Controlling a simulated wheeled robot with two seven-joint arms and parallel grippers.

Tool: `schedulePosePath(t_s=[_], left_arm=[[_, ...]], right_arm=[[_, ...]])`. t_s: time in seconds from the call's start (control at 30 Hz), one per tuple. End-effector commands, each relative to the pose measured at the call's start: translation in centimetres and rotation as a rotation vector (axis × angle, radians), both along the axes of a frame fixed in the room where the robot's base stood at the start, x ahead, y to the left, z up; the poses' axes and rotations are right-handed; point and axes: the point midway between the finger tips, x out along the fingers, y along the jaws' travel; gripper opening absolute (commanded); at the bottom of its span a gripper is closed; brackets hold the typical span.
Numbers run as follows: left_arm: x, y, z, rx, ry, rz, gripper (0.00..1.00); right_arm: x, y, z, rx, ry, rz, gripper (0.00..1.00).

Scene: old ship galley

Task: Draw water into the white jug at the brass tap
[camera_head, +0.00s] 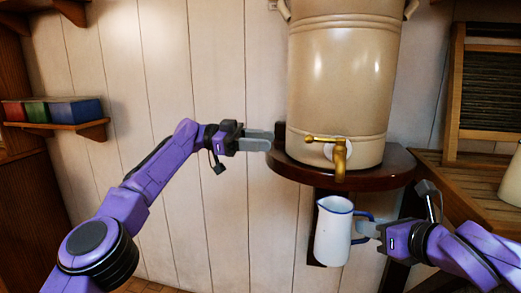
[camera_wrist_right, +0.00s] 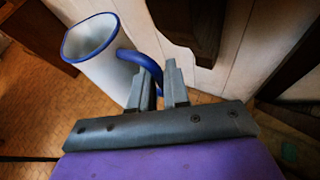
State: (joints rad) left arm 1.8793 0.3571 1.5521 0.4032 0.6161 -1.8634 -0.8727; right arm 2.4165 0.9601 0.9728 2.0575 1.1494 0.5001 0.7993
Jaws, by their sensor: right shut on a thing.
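The white jug (camera_head: 333,236) with a blue rim hangs in the air below the round shelf, close to upright. My right gripper (camera_head: 370,228) is shut on its blue handle. In the right wrist view the jug (camera_wrist_right: 112,75) is at the upper left, and its handle runs between the fingers (camera_wrist_right: 160,85). The part of the inside that shows looks white; its bottom is hidden. The brass tap (camera_head: 340,160) is on the cream urn (camera_head: 340,70), with its lever pointing left. The jug's mouth appears below the spout; depth alignment is unclear. My left gripper (camera_head: 258,140) is empty, left of the tap.
The urn stands on a dark round wooden shelf (camera_head: 285,172) on the plank wall. A wooden counter (camera_head: 475,200) with a washboard-like frame (camera_head: 485,85) is at the right. Colored boxes (camera_head: 75,110) sit on a small shelf at the left. Wall space between is clear.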

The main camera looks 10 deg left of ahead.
Motion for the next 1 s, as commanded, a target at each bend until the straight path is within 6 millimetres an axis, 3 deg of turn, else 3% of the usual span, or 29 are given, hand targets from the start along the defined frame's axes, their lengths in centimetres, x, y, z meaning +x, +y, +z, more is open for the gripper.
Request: schedulePosePath(t_s=[1.0], left_arm=[[0.0, 0.0, -1.7, 0.0, 0.0, 0.0, 0.38]], right_arm=[[-8.1, 0.0, 0.2, 0.001, -0.004, 0.0, 0.0]])
